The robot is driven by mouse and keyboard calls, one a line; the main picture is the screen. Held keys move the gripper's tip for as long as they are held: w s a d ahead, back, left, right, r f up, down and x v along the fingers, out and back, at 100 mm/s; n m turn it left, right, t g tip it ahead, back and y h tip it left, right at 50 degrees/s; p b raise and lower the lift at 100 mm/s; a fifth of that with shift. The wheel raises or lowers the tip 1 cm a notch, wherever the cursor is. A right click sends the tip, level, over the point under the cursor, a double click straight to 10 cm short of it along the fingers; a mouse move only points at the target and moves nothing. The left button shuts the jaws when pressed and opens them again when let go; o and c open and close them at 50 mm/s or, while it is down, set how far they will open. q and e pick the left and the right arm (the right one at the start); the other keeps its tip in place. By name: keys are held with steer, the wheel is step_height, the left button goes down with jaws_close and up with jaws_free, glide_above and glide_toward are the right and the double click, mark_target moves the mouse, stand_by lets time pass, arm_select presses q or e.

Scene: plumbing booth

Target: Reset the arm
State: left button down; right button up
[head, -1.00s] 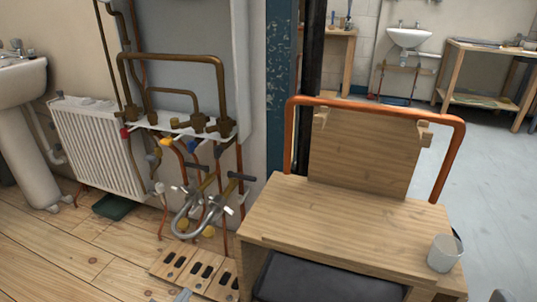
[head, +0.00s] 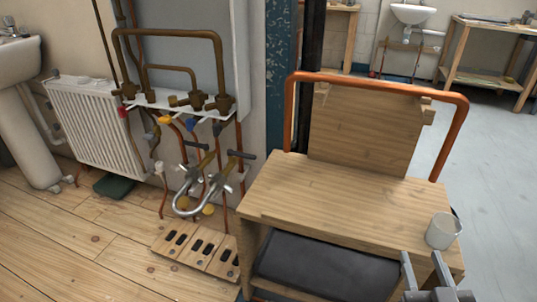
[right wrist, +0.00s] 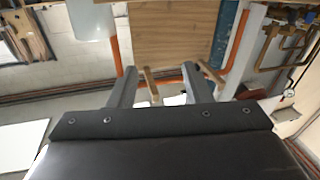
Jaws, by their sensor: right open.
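My right gripper (head: 421,262) comes in at the bottom right of the head view, in front of the wooden bench (head: 340,212). Its two grey fingers stand apart with nothing between them. In the right wrist view the fingers of my right gripper (right wrist: 158,76) are also spread and empty, with the bench's wood beyond them. My left gripper does not show in the head view.
A copper pipe (head: 385,84) arches over the bench's back board. A translucent cup (head: 441,232) stands at the bench's right edge, close to my right gripper. Valves and pipes (head: 175,98) and a radiator (head: 95,125) are at left. Open floor lies right.

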arm_select(q)
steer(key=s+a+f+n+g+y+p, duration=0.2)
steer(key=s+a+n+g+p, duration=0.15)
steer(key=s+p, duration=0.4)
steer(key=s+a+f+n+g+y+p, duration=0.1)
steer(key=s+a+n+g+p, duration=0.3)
steer(key=p, duration=0.7)
arm_select(e)
steer(key=s+d+f+g, duration=0.2)
steer(key=s+f+g, duration=0.55)
steer(key=f, duration=0.45)
steer(key=s+d+f+g, duration=0.2)
steer(key=s+f+g, duration=0.55)
steer(key=f, duration=0.35)
arm_select(q)
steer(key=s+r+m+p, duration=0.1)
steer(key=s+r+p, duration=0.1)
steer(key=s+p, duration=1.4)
steer(key=p, duration=0.6)
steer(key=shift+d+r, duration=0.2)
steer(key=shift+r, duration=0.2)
arm_select(e)
steer(key=s+r+g, duration=0.1)
steer(key=s, duration=0.6)
steer(key=s+a+r+g+y, duration=0.1)
steer(key=s, duration=0.7)
steer(key=shift+s+a+r, duration=0.15)
steer(key=shift+a+r, duration=0.1)
steer(key=shift+r, duration=0.15)
